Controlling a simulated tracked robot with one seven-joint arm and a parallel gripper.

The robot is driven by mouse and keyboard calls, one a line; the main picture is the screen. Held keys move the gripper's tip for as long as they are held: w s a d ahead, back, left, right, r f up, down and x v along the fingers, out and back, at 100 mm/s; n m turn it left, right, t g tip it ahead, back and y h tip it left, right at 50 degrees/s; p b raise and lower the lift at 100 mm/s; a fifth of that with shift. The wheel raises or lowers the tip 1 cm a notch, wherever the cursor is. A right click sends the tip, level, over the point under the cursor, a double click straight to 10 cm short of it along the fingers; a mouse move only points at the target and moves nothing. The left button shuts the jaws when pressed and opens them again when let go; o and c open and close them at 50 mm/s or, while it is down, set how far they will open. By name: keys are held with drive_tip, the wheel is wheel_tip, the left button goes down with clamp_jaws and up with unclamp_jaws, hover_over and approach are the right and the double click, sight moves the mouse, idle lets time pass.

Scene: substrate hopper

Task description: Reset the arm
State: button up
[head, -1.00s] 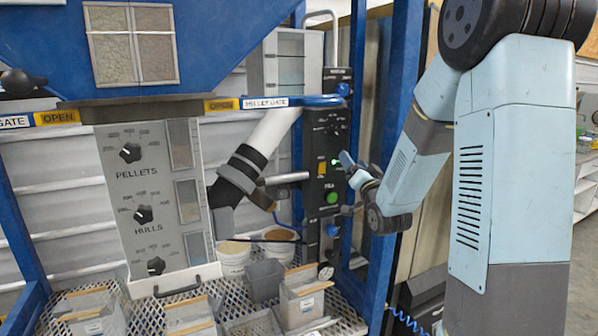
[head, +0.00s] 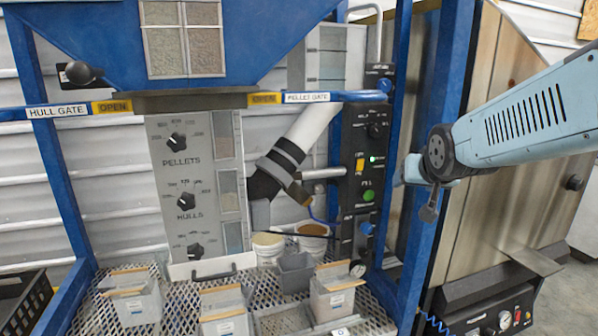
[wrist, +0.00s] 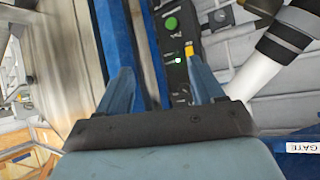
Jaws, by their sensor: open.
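My arm reaches in from the right edge of the head view. My gripper (head: 412,172) is at its end, beside the right blue post of the hopper frame. In the wrist view my gripper (wrist: 164,88) shows two blue fingers spread apart with nothing between them. Beyond the fingers are a blue post (wrist: 142,50) and the dark control panel (wrist: 178,45). The panel (head: 362,185) also shows in the head view, left of my gripper and apart from it. It has a green button (head: 369,196), a yellow switch and a lit green lamp.
A blue hopper (head: 225,65) with two gate bars stands left, with a grey dial panel (head: 205,185) below. Bins (head: 334,295) and buckets (head: 312,237) sit on a mesh shelf. A metal cabinet (head: 490,170) stands behind my arm. Open floor shows at far right.

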drive_tip(key=s+a+f+n+g, duration=0.1)
drive_tip(key=s+g, duration=0.4)
drive_tip(key=s, duration=1.2)
drive_tip(key=shift+s+a+n+y, duration=0.25)
drive_tip(key=shift+s+n+y, duration=0.05)
drive_tip(key=shift+n+y, duration=0.1)
drive_tip(key=shift+c, duration=0.5)
